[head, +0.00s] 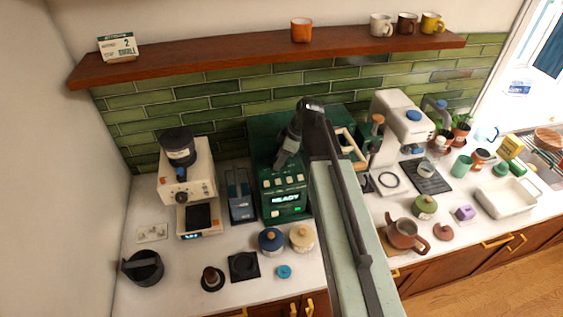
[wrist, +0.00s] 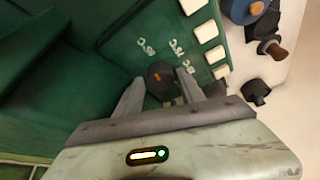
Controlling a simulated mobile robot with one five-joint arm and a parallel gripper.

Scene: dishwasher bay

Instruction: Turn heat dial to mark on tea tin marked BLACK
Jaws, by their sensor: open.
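The heat dial (wrist: 160,78) is a dark round knob with an orange pointer line, on a green panel with white temperature marks (wrist: 176,47) too blurred to read surely. My gripper (wrist: 171,88) is open, with one finger on each side of the dial; I cannot tell whether they touch it. In the head view my gripper (head: 283,160) points down at the green machine (head: 287,205), whose display reads READY, and hides the dial. A blue tin (head: 270,241), a cream tin (head: 302,237) and a green tin (head: 426,205) stand on the counter. No BLACK label is readable.
A cream coffee grinder (head: 187,185) stands left of the green machine. A white machine (head: 400,125) and a brown teapot (head: 404,236) stand to the right. A wooden shelf (head: 230,54) with mugs and a sign (head: 117,47) runs above.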

